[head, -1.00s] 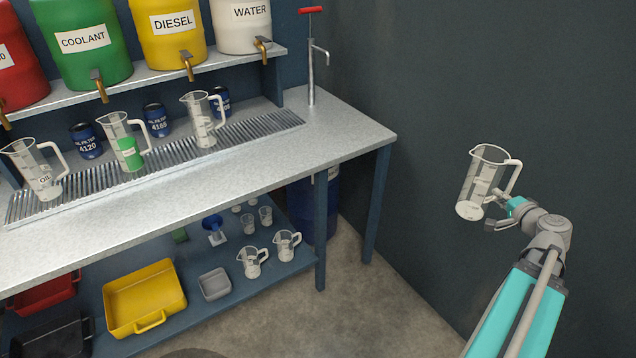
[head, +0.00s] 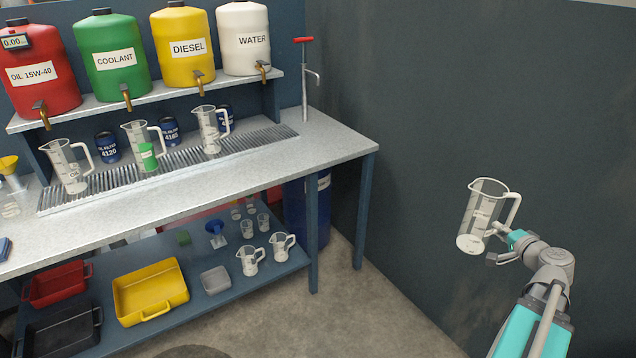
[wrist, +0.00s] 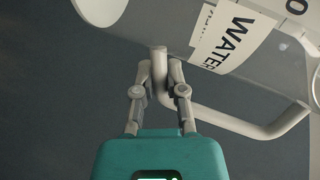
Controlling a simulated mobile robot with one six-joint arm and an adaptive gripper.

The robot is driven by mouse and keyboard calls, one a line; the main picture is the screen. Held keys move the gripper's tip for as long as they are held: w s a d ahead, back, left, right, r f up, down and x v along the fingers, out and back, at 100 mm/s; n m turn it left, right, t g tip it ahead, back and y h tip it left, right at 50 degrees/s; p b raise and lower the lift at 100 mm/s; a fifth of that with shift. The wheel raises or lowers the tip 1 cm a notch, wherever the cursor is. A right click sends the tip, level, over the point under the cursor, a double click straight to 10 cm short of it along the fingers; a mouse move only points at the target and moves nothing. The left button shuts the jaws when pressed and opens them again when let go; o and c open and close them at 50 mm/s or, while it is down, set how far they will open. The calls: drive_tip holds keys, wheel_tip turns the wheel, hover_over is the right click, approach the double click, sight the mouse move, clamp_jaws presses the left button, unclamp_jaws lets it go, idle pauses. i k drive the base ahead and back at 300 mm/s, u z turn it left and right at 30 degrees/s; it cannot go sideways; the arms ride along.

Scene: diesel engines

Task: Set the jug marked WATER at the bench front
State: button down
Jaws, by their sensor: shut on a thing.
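The clear jug (head: 480,220) is held in the air at the right in the head view, off the bench's right end, slightly tilted. In the wrist view the jug (wrist: 180,22) carries a label reading WATER. My gripper (head: 507,246) is shut on the jug's handle, and in the wrist view my gripper (wrist: 159,75) pinches the handle between both fingers. The jug looks empty. The bench (head: 240,178) has a metal top at the left, with bare room along its front edge.
Several clear jugs stand on the ribbed drain strip (head: 280,134), one marked OIL (head: 70,170). Taps of the shelf drums hang above, including the WATER drum (head: 243,45). A hand pump (head: 305,80) rises at the bench's right back. A dark wall (head: 430,120) stands behind the held jug.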

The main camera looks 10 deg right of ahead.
sight(237, 174)
drive_tip(key=k, duration=0.45)
drive_tip(key=u, duration=1.2)
drive_tip(key=i, duration=1.7)
